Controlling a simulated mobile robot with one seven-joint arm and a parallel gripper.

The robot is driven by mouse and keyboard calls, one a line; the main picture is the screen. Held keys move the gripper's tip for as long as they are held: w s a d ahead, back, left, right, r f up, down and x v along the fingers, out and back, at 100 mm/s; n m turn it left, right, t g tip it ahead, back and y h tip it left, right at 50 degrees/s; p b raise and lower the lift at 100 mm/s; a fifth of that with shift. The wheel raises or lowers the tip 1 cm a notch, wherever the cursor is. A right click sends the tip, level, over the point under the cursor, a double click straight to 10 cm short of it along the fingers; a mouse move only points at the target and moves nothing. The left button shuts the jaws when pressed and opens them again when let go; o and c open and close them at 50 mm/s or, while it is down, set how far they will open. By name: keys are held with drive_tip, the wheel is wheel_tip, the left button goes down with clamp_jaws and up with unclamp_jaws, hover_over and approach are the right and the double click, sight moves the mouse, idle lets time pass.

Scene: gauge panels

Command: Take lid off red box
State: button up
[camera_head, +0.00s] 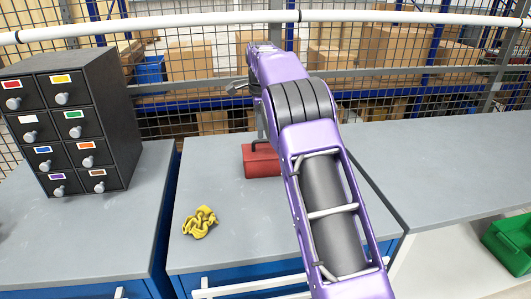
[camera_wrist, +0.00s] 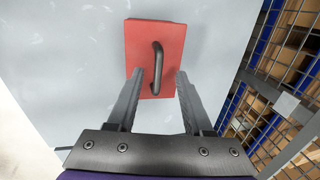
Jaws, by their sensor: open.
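The red box (camera_head: 262,161) stands on the grey worktop, partly hidden behind my purple arm in the head view. Its red lid (camera_wrist: 172,45) shows from above in the wrist view, with a dark bar handle (camera_wrist: 157,65) along its middle. The lid appears to be on the box. My gripper (camera_wrist: 158,78) is open, with its two fingers pointing at the lid and the near end of the handle between their tips in the picture. I see no contact; the exact gap is unclear. In the head view my arm hides most of the gripper.
A crumpled yellow cloth (camera_head: 200,222) lies on the worktop (camera_head: 225,255) in front of the box. A dark drawer cabinet (camera_head: 75,125) stands to the left. A wire mesh fence (camera_head: 200,95) runs behind. A green bin (camera_head: 510,243) is at the lower right. The right worktop is clear.

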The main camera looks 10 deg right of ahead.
sight(259, 149)
drive_tip(key=f, duration=0.5)
drive_tip(key=shift+w+b, duration=0.35)
drive_tip(key=shift+w, duration=0.05)
drive_tip(key=shift+c, duration=0.3)
clamp_jaws()
idle(0.6)
